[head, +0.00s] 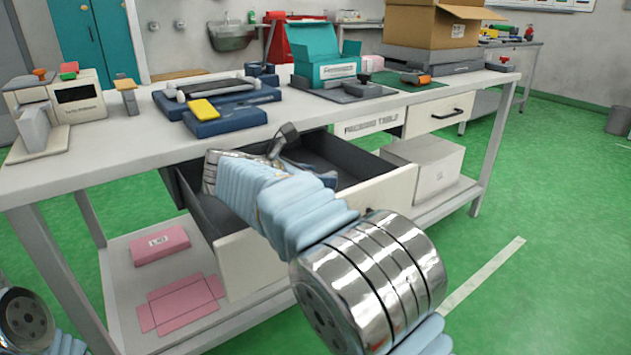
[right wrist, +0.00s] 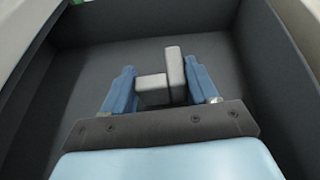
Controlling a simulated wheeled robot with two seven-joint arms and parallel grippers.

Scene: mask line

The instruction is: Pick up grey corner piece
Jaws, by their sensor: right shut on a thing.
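The grey corner piece (right wrist: 174,76) shows in the right wrist view as two light grey blocks meeting at an angle. It sits between the blue fingers of my right gripper (right wrist: 160,88), which is shut on it. Piece and gripper are inside the open dark drawer (right wrist: 215,60); I cannot tell whether the piece touches the drawer floor. In the head view my right arm reaches into the same drawer (head: 345,160) under the table, and the piece is not clearly visible there. My left gripper is not in view; only part of my left arm shows at lower left.
The table (head: 120,145) carries a blue tray with a yellow item (head: 203,109), a teal box (head: 325,65) and a cardboard box (head: 435,22). The drawer walls surround the right gripper. A pink box (head: 160,245) and a white box (head: 425,165) stand on the lower shelf.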

